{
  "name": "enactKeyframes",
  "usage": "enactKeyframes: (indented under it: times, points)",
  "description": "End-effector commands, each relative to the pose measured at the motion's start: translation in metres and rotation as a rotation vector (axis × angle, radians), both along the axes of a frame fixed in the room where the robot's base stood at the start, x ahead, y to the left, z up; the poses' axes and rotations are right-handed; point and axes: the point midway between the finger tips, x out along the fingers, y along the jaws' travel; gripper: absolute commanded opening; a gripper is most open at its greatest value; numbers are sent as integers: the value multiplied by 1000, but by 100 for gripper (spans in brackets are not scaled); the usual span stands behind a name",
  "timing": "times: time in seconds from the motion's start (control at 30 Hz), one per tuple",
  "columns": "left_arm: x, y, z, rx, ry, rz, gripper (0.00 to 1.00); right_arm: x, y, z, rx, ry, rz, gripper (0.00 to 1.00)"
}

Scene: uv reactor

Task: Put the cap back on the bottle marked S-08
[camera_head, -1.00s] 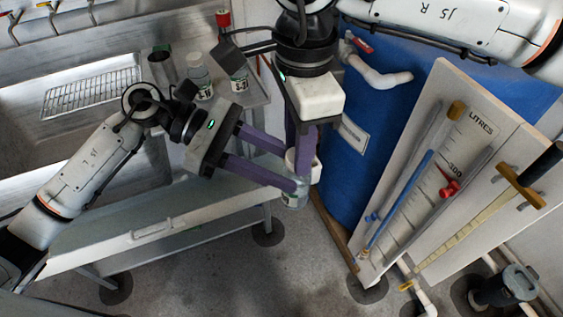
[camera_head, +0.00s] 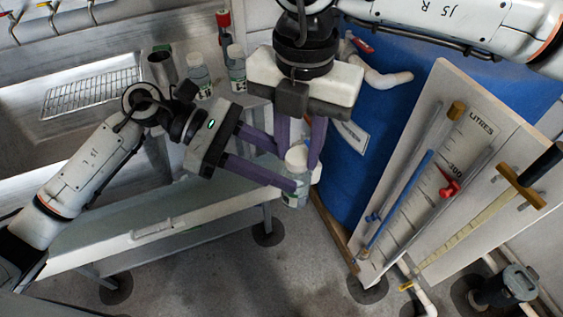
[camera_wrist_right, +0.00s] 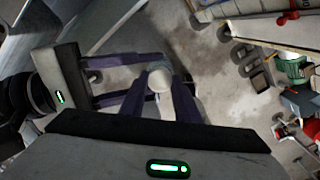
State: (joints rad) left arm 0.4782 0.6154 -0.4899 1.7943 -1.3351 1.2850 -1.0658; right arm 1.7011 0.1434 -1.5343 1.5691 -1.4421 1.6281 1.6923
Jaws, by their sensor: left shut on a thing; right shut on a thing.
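My left gripper (camera_head: 288,172) is shut on a clear bottle (camera_head: 297,193) and holds it upright above the floor, in front of the steel bench. Part of a label shows low on the bottle, but its marking cannot be read. My right gripper (camera_head: 299,149) points down from above, shut on the white cap (camera_head: 297,158) at the bottle's top. The cap also shows between the right fingers in the right wrist view (camera_wrist_right: 160,79). The cap is on or right at the bottle's mouth; I cannot tell whether it is threaded.
A blue tank (camera_head: 350,185) and a gauge board (camera_head: 440,170) stand close on the right.

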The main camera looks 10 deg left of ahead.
Motion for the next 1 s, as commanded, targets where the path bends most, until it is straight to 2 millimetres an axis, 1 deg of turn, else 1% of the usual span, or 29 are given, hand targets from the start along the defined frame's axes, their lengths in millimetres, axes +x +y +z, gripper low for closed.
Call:
enactKeyframes:
  times: [0.03, 0.1, 0.17, 0.3, 0.33, 0.43, 0.47, 0.7, 0.8, 0.87, 1.0]
  points:
    - [-1, 0, 0, -1, 0, -2, 0, 1, 0, 1, 1, -3, -98, 2]
    - [-1, -1, 0, -1, 0, -3, 0, 1, 0, 1, 1, -3, -232, 2]
    - [-1, -1, 0, -1, 0, -3, 0, 1, 0, 0, 2, -2, -326, 2]
    - [-1, -1, 0, -1, 0, -3, 0, 1, 0, 0, 2, -2, -324, 2]
    - [-1, -1, 0, -1, 0, -3, 0, 1, 0, 0, 2, -2, -324, 30]
    - [-1, -1, 0, -2, 0, -3, 0, 1, 0, 0, 2, -2, -323, 47]
    - [-1, -1, 0, -2, 0, -3, 0, 1, 0, 0, 2, -2, -322, 50]
    - [-1, -1, 1, -2, 0, -2, 0, 0, 0, 0, 1, -1, -320, 50]
    - [0, -1, 1, -2, 0, -1, 0, 0, 0, 4, 2, -1, -320, 50]
    - [0, -1, 1, -2, 0, -1, 0, 1, 0, 9, 2, -2, -320, 50]
    - [0, 0, 1, -2, 0, -1, 0, 1, 0, 34, 3, -5, -321, 50]
